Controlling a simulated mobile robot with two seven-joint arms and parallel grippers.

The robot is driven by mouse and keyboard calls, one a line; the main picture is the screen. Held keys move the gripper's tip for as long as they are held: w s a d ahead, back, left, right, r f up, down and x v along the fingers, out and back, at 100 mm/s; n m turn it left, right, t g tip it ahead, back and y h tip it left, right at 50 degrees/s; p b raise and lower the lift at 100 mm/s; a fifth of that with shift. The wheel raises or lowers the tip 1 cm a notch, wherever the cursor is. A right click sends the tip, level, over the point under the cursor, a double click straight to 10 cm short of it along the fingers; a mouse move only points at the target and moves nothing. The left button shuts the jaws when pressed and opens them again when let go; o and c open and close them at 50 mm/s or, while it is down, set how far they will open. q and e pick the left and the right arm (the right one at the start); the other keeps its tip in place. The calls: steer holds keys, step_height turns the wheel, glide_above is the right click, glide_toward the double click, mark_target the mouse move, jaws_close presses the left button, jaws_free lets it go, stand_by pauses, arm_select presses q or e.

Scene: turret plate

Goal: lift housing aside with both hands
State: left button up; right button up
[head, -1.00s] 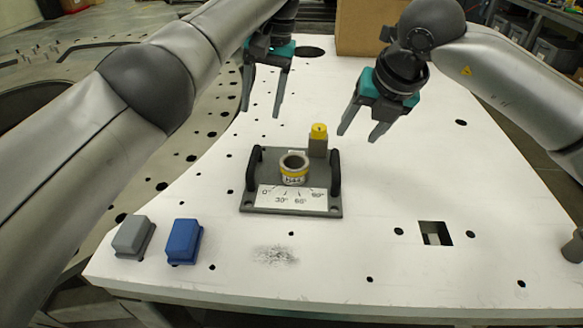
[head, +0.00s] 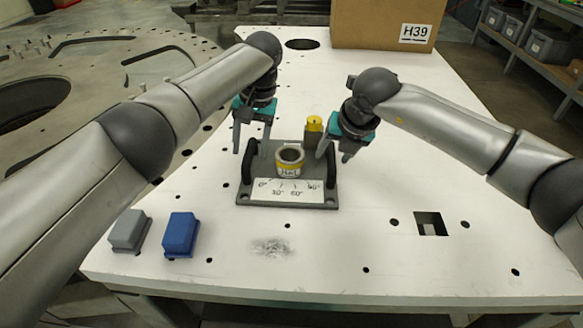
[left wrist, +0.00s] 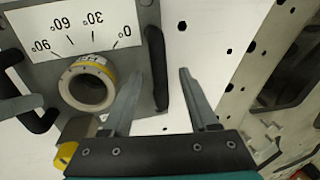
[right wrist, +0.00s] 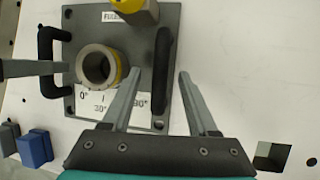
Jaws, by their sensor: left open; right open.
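The housing is a dark grey plate (head: 290,203) with a black handle on each side, a round collar (head: 290,161) with a yellow band, and a white angle scale (head: 288,191). It lies flat on the white table. My left gripper (head: 252,148) is open above the left handle (head: 247,164); in the left wrist view the handle (left wrist: 155,68) lies between the fingers' lines. My right gripper (head: 334,153) is open at the right handle (head: 330,172); in the right wrist view that handle (right wrist: 163,70) shows between its fingers. Neither gripper visibly grips a handle.
A yellow-topped grey block (head: 313,128) stands at the plate's back edge. A grey block (head: 129,230) and a blue block (head: 181,234) sit front left. A cardboard box (head: 375,25) stands at the back. The table's right side is clear, with a square hole (head: 431,223).

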arm_select(q)
steer(key=shift+a+f, duration=0.25)
steer(key=shift+f, duration=0.9)
arm_select(e)
steer(key=shift+x, duration=1.2)
steer(key=shift+r, duration=0.1)
arm_select(q)
jaws_close()
arm_select(e)
jaws_close()
arm_select(q)
steer(key=shift+w+r, duration=0.15)
steer(key=shift+r, duration=0.05)
arm_select(e)
steer(key=shift+w+r, duration=0.2)
steer(key=shift+r, duration=0.05)
